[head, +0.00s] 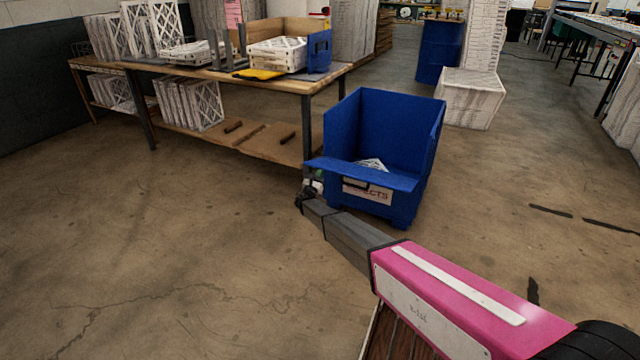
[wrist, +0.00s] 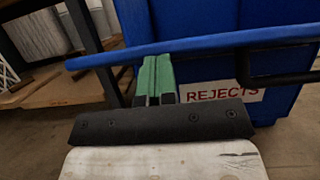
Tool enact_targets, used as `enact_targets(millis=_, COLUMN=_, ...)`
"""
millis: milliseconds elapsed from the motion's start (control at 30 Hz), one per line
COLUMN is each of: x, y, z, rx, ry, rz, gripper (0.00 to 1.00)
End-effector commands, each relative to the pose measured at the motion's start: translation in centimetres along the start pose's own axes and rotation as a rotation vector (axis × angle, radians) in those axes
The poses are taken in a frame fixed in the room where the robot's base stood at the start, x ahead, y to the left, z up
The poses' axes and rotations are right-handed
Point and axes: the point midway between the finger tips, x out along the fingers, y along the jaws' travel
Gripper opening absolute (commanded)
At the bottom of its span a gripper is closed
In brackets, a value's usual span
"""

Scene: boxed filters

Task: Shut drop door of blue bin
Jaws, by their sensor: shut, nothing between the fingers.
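The blue bin (head: 385,125) stands on the floor, open at the top, with a REJECTS label (head: 376,193) on its front. Its drop door (head: 385,176) is folded down and juts outward, nearly level, with a black handle (head: 355,184). White material shows inside the bin behind the door. My gripper (head: 314,186) is at the door's left end, its fingertips partly hidden there. In the wrist view, the green fingers (wrist: 156,62) are together and empty, just below the door's edge (wrist: 220,42). I cannot tell whether they touch it.
A wooden workbench (head: 285,84) with boxed filters stands left of and behind the bin; its leg is close to my gripper. A white wrapped box (head: 468,98) and a blue drum (head: 438,50) stand behind right. The floor in front is clear.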

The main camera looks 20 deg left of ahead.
Motion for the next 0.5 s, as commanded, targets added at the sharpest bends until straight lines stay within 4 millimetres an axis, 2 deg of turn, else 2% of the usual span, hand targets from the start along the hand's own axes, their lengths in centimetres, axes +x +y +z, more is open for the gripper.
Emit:
enact_targets(millis=267, x=3.5, y=-0.1, z=4.2, rx=0.003, ry=0.124, rz=-0.001, gripper=0.0)
enact_targets(millis=500, x=7.9, y=-0.1, z=7.4, rx=0.005, ry=0.307, rz=-0.002, gripper=0.0)
